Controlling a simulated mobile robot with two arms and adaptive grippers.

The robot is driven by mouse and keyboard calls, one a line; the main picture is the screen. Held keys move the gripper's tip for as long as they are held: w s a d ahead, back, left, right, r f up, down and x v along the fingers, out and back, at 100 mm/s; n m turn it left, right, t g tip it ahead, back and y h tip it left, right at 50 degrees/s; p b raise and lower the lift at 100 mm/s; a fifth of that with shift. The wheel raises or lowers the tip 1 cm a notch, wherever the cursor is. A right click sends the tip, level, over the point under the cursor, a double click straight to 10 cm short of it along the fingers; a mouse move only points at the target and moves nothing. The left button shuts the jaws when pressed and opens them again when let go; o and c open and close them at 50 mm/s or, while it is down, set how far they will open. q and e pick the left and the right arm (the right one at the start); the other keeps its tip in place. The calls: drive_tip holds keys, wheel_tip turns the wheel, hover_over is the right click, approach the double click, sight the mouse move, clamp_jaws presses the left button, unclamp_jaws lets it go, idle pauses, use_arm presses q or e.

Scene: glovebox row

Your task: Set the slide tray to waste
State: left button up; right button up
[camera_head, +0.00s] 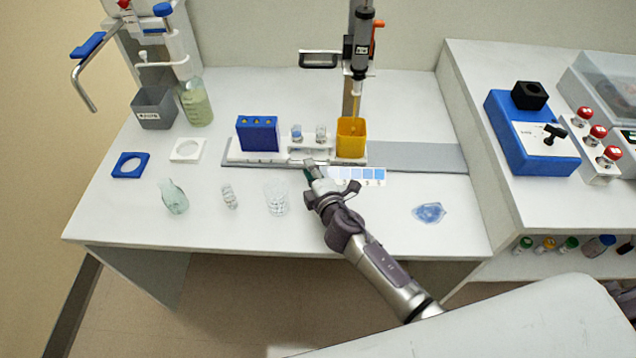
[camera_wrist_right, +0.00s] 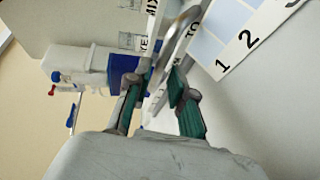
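The slide tray (camera_head: 237,158) is a low pale carriage at the left part of a flat grey track (camera_head: 420,156). It carries a blue block (camera_head: 258,134) with holes, two small glass vessels (camera_head: 297,132) and a yellow cup (camera_head: 352,138). My right gripper (camera_head: 311,170) is at the tray's front edge, near its middle. In the right wrist view the gripper (camera_wrist_right: 156,84) is open, with a curved grey metal handle (camera_wrist_right: 180,36) between or just beyond its teal fingers. I cannot tell whether they touch. Printed labels beside it are partly hidden. My left gripper is not in view.
A dispenser column (camera_head: 361,60) stands over the yellow cup. A numbered blue colour strip (camera_head: 368,174) lies right of the gripper. Glassware, including a clear beaker (camera_head: 277,199), stands front left. A blue puddle (camera_head: 429,212) is front right. The track right of the tray is bare.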

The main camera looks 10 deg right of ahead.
drive_tip(key=v, duration=1)
drive_tip(key=shift+s+a, duration=0.1)
drive_tip(key=shift+s, duration=0.1)
